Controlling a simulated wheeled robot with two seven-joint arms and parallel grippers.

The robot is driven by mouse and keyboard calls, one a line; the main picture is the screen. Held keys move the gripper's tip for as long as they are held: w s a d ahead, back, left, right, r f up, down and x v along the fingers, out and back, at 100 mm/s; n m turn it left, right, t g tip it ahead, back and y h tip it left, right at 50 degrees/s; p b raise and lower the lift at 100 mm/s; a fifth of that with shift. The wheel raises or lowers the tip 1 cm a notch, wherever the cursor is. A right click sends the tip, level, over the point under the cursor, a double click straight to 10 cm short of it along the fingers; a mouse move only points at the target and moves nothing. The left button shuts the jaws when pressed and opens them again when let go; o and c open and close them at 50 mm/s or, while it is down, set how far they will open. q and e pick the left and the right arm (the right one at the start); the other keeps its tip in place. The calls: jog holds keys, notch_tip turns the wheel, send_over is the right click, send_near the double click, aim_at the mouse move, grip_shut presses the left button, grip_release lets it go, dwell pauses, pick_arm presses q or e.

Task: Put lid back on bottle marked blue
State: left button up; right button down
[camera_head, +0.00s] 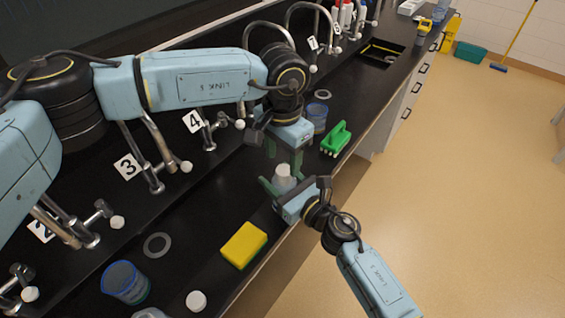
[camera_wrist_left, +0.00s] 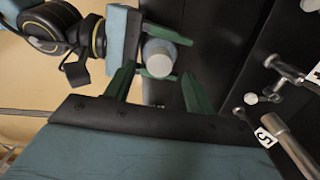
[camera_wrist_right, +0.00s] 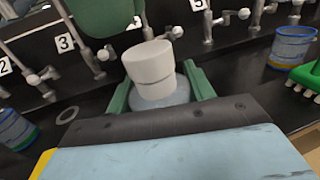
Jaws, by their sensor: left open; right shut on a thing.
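A pale, translucent bottle (camera_wrist_right: 176,96) with a white lid (camera_wrist_right: 152,65) on its top stands at the counter's front edge; the lid also shows in the head view (camera_head: 283,171) and the left wrist view (camera_wrist_left: 159,57). No blue mark is visible on it. My right gripper (camera_head: 273,184) is shut on the bottle's body from the front, with green fingers on both sides. My left gripper (camera_head: 284,158) points down just above the lid. Its fingers are open; in the left wrist view (camera_wrist_left: 158,82) the lid shows between them, and contact cannot be told.
A yellow sponge (camera_head: 244,245), a white round cap (camera_head: 196,301) and a blue-rimmed beaker (camera_head: 125,283) are at the near left. A green brush (camera_head: 336,139) and another beaker (camera_head: 317,117) stand beyond the grippers. Numbered taps (camera_head: 155,180) line the back.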

pick_arm(q)
jog(key=shift+r, duration=0.6)
